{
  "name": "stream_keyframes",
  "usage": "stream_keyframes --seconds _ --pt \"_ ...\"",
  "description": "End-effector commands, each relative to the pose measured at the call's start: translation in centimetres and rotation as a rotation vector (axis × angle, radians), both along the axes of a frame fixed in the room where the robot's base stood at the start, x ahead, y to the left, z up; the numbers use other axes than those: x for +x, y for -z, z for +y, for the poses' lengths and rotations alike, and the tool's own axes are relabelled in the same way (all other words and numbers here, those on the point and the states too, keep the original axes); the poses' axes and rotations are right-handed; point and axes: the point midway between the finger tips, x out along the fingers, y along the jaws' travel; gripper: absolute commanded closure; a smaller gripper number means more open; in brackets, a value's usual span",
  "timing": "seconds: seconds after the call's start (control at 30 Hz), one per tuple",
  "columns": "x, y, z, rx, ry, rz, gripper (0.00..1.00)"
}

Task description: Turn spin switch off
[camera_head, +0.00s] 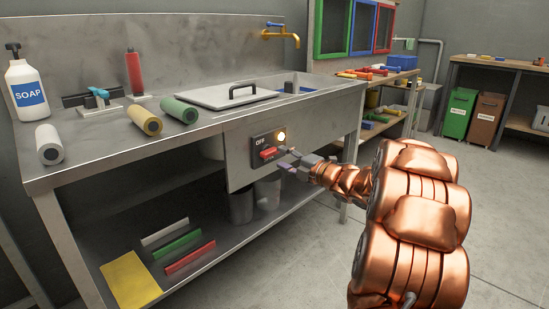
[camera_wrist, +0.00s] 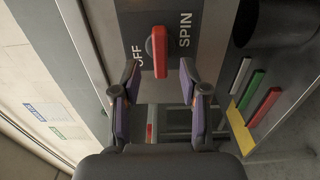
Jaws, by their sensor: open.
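The spin switch is a red lever knob (camera_head: 268,153) on a dark plate on the front of the steel sink unit. In the wrist view the red knob (camera_wrist: 160,52) stands lengthwise between the labels OFF on the left and SPIN on the right. My gripper (camera_head: 287,160) is just in front of the plate, at the knob's right in the head view. In the wrist view my gripper (camera_wrist: 160,80) is open, with one purple fingertip on each side of the knob's near end.
The steel counter (camera_head: 225,122) carries a soap bottle (camera_head: 27,84), coloured rolls and a lidded basin (camera_head: 222,95). The lower shelf holds a yellow sheet (camera_head: 131,280), coloured strips and grey containers. Open floor lies to the right, with green and brown bins (camera_head: 458,112) behind.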

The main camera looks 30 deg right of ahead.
Motion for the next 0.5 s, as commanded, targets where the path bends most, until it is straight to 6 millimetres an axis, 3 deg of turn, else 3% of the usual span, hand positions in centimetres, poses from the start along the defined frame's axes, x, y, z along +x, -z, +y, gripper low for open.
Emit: stream_keyframes --seconds 0.2,0.5 --pt "2.8 0.3 0.8 -0.001 -0.004 0.001 0.56" --pt "4.5 0.1 1.0 -0.001 0.001 0.001 0.56"
